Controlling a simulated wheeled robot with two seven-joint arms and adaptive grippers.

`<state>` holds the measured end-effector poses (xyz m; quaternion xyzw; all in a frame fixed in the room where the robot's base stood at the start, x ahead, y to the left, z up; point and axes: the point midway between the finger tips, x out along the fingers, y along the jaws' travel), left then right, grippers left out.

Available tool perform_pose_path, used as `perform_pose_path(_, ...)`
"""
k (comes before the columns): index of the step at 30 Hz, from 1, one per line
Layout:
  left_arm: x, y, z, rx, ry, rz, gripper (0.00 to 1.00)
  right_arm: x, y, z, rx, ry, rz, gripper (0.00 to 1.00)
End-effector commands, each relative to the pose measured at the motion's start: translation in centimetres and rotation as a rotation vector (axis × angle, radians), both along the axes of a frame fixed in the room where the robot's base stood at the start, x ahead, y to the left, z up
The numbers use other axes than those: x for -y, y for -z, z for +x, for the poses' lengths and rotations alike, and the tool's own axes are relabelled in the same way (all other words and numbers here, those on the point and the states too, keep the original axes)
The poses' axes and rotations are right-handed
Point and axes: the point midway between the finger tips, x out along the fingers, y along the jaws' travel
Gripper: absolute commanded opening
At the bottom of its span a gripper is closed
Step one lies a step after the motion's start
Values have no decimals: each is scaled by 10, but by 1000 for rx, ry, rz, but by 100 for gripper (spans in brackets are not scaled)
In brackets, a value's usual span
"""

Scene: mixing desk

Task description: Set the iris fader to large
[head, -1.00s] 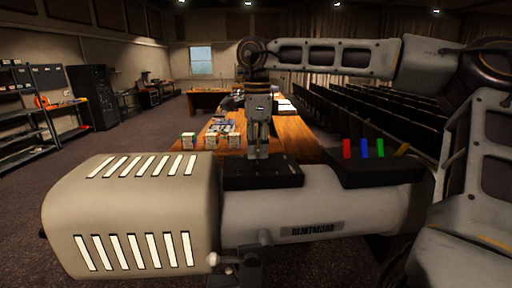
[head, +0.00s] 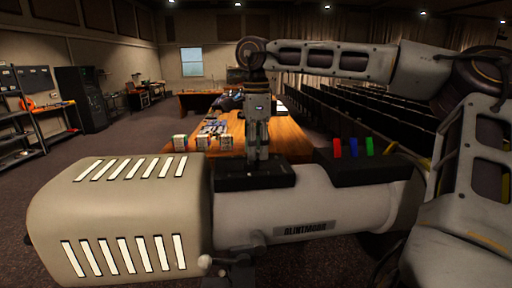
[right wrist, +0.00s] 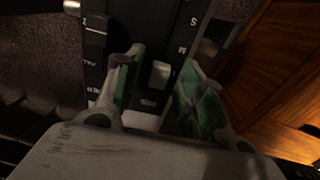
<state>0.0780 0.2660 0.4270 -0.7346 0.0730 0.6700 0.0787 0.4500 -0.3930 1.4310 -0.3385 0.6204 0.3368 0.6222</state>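A large pale spotlight (head: 130,215) lies across the front of the head view. On its top is a black control panel (head: 235,178). My right gripper (head: 257,157) points down over this panel. In the right wrist view the gripper (right wrist: 160,88) is open, its green-padded fingers on either side of a small grey fader knob (right wrist: 160,75). Letters S and M are printed just right of that knob's track; any further letter is hidden. I cannot tell whether the fingers touch the knob. Another knob (right wrist: 96,30) sits on a track to the left. My left gripper is out of view.
Red, blue and green tabs (head: 353,147) stand up from a second black box on the spotlight's right. A wooden desk (head: 285,137) with small boxes is behind it. Dark seat rows (head: 360,120) are at the right, shelves at the left.

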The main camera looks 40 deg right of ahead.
Motion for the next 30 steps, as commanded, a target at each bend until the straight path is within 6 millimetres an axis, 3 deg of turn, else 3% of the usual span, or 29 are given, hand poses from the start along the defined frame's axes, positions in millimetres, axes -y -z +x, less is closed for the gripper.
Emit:
perform_pose_path(14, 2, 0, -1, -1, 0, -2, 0, 0, -8, 0, -1, 0, 0, 39)
perform_pose_path(30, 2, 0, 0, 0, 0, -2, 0, 0, -78, 0, -1, 1, -1, 39)
